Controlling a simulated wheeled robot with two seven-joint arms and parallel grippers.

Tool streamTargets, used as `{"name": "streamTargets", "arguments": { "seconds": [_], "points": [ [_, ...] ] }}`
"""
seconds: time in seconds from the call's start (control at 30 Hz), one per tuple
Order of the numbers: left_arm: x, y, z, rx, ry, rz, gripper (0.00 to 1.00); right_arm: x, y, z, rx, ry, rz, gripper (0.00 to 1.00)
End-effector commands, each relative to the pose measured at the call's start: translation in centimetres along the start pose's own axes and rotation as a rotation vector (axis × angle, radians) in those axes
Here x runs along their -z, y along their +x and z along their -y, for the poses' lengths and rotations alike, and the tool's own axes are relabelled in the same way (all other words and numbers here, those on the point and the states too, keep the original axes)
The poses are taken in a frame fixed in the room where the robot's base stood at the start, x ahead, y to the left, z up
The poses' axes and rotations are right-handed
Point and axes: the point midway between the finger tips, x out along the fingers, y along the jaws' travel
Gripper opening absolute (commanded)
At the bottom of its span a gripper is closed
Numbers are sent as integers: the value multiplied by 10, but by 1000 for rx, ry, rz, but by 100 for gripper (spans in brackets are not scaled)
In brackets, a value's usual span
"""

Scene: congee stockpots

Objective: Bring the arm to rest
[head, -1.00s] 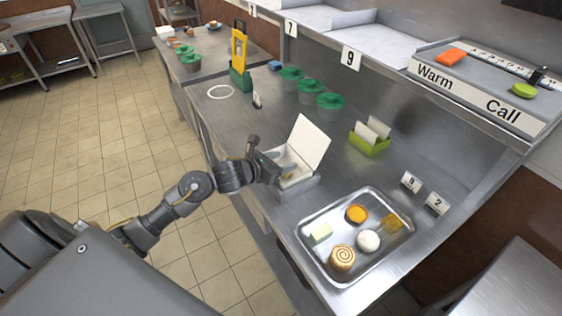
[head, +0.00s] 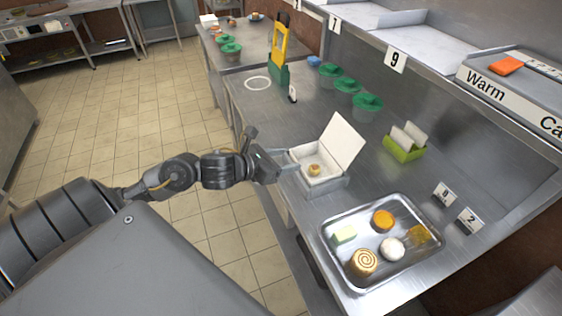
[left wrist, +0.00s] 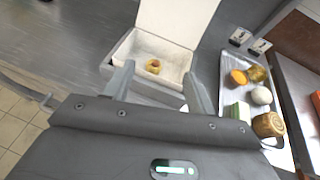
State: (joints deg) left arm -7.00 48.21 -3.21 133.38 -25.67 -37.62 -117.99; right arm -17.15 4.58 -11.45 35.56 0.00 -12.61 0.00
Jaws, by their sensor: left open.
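My left arm comes in from the left in the head view. My left gripper (head: 284,163) is open and stands at the near left side of a white box (head: 325,181) whose lid is up. A small yellowish pastry (head: 314,170) lies in the box. In the left wrist view the two fingers (left wrist: 158,88) are spread apart with nothing between them, and the box (left wrist: 142,33) with the pastry (left wrist: 153,66) lies just beyond them. I cannot tell whether a finger touches the box. My right gripper is not in view.
A metal tray (head: 345,270) with several foods stands right of the box on the steel counter. A green holder (head: 404,151), number cards (head: 444,195), green-lidded tubs (head: 346,85) and a yellow-green stand (head: 279,50) are farther back. The tiled floor (head: 110,130) at left is clear.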

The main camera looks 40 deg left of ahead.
Motion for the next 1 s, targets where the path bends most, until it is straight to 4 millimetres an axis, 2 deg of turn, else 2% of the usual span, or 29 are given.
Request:
{"name": "streamTargets", "arguments": {
  "seconds": [0.2,0.77,0.87,0.97,1.0],
  "points": [
    [0,-10,1,1,0,0,56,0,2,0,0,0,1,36],
    [3,-10,2,-6,-37,-4,56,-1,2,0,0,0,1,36],
    [16,-10,5,-39,-204,-18,56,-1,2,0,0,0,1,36],
    [41,-12,12,-113,-526,-42,56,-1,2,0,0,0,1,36],
    [55,-14,15,-156,-691,-52,56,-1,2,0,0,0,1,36]
  ]
}}
